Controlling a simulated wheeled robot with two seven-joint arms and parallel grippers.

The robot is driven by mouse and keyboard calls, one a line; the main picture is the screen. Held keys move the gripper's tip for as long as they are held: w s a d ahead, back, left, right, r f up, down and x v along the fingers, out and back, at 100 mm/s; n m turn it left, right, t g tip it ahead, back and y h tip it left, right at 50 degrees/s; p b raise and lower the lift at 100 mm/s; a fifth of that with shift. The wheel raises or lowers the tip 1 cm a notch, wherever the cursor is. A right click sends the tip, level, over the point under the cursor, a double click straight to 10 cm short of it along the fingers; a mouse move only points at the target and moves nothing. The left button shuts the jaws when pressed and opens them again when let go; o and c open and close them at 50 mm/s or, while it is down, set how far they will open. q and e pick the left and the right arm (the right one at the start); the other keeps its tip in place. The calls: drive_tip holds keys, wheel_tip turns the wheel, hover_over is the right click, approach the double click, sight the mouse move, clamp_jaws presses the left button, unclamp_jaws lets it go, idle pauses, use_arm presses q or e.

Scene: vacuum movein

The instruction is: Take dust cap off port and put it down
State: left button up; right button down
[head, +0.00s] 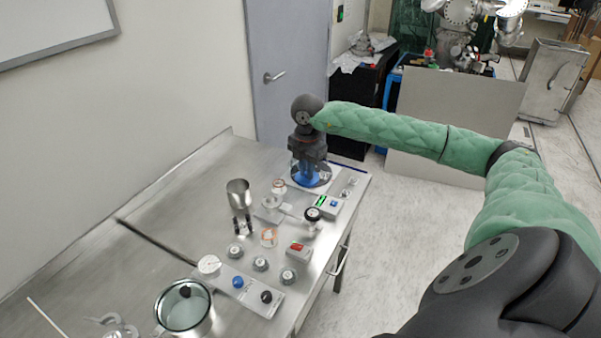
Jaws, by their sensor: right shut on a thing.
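My right gripper (307,168) points down at the far right end of the steel bench, its arm coming in from the right. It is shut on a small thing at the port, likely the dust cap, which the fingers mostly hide. Blue shows at the fingertips, and I cannot tell whether it is finger or cap. A dark round port piece (323,182) shows just below and around the fingertips. I cannot tell whether the cap is still touching the port. My left gripper is not in view.
The bench's left rear is bare. A wall rises behind.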

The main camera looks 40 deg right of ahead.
drive_tip(key=shift+r, duration=1.45)
